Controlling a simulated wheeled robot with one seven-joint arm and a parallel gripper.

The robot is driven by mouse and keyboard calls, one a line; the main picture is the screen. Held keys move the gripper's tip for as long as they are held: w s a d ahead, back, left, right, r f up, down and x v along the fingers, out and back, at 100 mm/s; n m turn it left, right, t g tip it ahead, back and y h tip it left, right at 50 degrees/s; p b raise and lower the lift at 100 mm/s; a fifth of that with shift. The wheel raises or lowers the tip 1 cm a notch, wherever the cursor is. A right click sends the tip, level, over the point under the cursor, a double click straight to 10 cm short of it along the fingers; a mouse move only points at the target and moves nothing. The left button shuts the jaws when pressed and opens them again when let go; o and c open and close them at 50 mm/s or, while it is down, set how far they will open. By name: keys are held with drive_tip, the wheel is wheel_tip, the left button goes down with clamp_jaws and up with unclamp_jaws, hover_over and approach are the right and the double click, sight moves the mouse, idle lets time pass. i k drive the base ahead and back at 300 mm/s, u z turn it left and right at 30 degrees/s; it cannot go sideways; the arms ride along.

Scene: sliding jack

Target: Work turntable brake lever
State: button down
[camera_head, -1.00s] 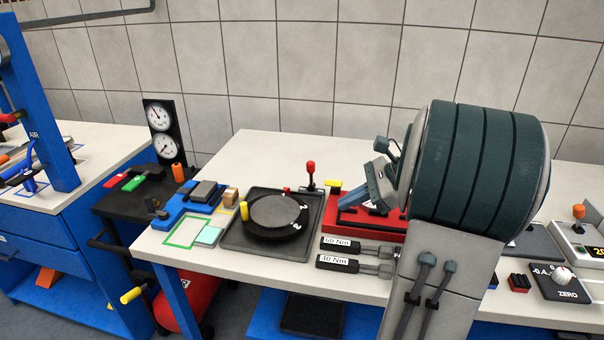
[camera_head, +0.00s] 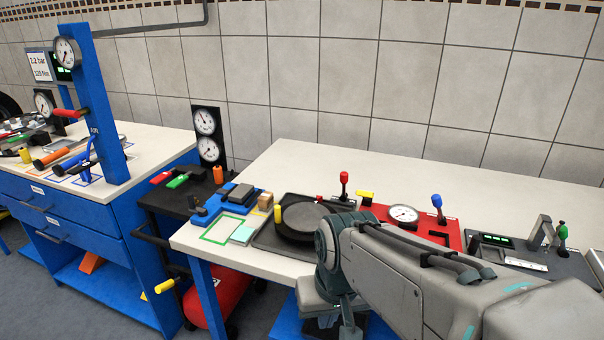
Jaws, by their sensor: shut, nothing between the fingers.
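The turntable (camera_head: 305,218) is a dark round disc on a black base plate (camera_head: 268,240) on the white bench, with a yellow upright peg (camera_head: 277,213) at its left. A lever with a red knob (camera_head: 344,177) stands upright behind the turntable's right side. A small red piece (camera_head: 319,198) sits at the disc's back edge. My gripper (camera_head: 347,325) hangs low at the bench's front edge, below and right of the turntable. It is shut and empty, well apart from the lever. My arm hides the turntable's front right part.
A blue fixture (camera_head: 228,203) stands left of the turntable. A red panel with a dial (camera_head: 403,215) and a blue-knobbed lever (camera_head: 437,202) stand to the right. A black cart with gauges (camera_head: 207,136) stands at the bench's left. The bench's back strip is clear.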

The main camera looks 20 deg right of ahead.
sight(344, 176)
drive_tip(key=z, duration=0.15)
drive_tip(key=k, duration=0.35)
drive_tip(key=u, duration=0.9)
drive_tip(key=i, duration=1)
drive_tip(key=z, duration=0.6)
drive_tip(key=i, duration=0.5)
